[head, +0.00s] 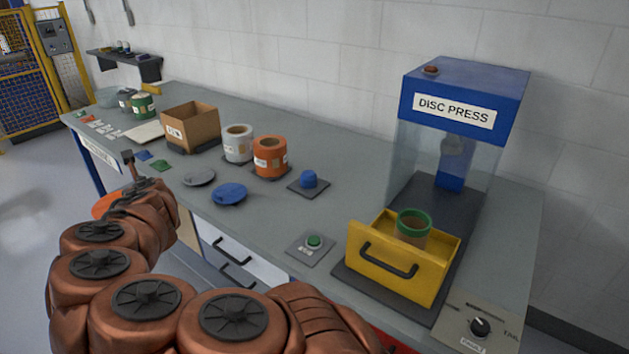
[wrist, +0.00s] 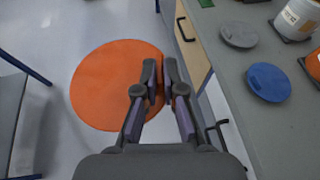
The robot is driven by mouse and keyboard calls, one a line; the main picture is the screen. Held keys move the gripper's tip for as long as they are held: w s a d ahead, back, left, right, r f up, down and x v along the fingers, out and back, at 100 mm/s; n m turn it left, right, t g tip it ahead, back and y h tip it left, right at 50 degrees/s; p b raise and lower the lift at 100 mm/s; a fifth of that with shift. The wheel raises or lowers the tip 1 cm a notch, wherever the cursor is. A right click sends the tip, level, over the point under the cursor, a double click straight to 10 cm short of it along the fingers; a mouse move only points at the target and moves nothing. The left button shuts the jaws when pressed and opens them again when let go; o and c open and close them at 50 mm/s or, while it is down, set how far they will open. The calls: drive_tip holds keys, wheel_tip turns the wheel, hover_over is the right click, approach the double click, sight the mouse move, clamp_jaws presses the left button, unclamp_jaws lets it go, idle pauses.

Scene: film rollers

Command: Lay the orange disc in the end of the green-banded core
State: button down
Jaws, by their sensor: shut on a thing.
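The orange disc (wrist: 105,85) is held at its right edge by my gripper (wrist: 160,72), which is shut on it. The disc is in the air beyond the front edge of the bench, over the floor. In the head view a part of the disc (head: 106,205) shows behind my arm, which hides the rest and the fingers. The green-banded core (head: 412,229) stands upright in the open yellow drawer (head: 375,280) of the disc press, its green-rimmed end up. Its lower part is hidden by the drawer front. My gripper is far to the left of it.
The disc press (head: 453,115) stands at the bench's right. A green button (head: 314,241) is left of the drawer. Grey (head: 199,177) and blue (head: 229,194) discs lie near the front edge. Behind are an orange roll (head: 270,157), a white roll (head: 238,144) and a cardboard box (head: 191,128).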

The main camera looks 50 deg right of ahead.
drive_tip(key=s+d+m+g+h, duration=0.2)
drive_tip(key=s+d+m+h, duration=0.2)
drive_tip(key=d, duration=0.6)
drive_tip(key=s+d+m+g+h+p, duration=0.1)
drive_tip(key=s+d+m+g+h, duration=0.25)
drive_tip(key=d, duration=0.55)
drive_tip(key=s+d+m+g+h, duration=0.2)
drive_tip(key=s+d+m+h, duration=0.15)
drive_tip(key=d, duration=0.65)
drive_tip(key=s+d+m+g+h, duration=0.1)
drive_tip(key=s+d+m+g, duration=0.6)
drive_tip(key=s+d, duration=0.45)
drive_tip(key=s+r+m+g+y+p, duration=0.1)
drive_tip(key=s+m+g+y, duration=0.25)
drive_tip(key=s, duration=0.65)
drive_tip(key=s+d+r+m+g+y, duration=0.15)
drive_tip(key=s+m+g, duration=0.3)
drive_tip(key=s, duration=0.55)
drive_tip(key=s+r+m+g+y+p, duration=0.1)
drive_tip(key=s+m+g+y, duration=0.3)
drive_tip(key=s, duration=0.5)
wheel_tip(320, 180, down, 8)
drive_tip(key=b, duration=0.5)
drive_tip(key=shift+s+a+r+m+h, duration=0.15)
drive_tip(key=shift+s+a+m+h, duration=0.15)
drive_tip(key=shift+m, duration=0.1)
drive_tip(key=shift+w+r+t+p, duration=0.15)
drive_tip(key=shift+t+p, duration=0.1)
drive_tip(key=shift+p, duration=0.15)
drive_tip(key=shift+p, duration=0.3)
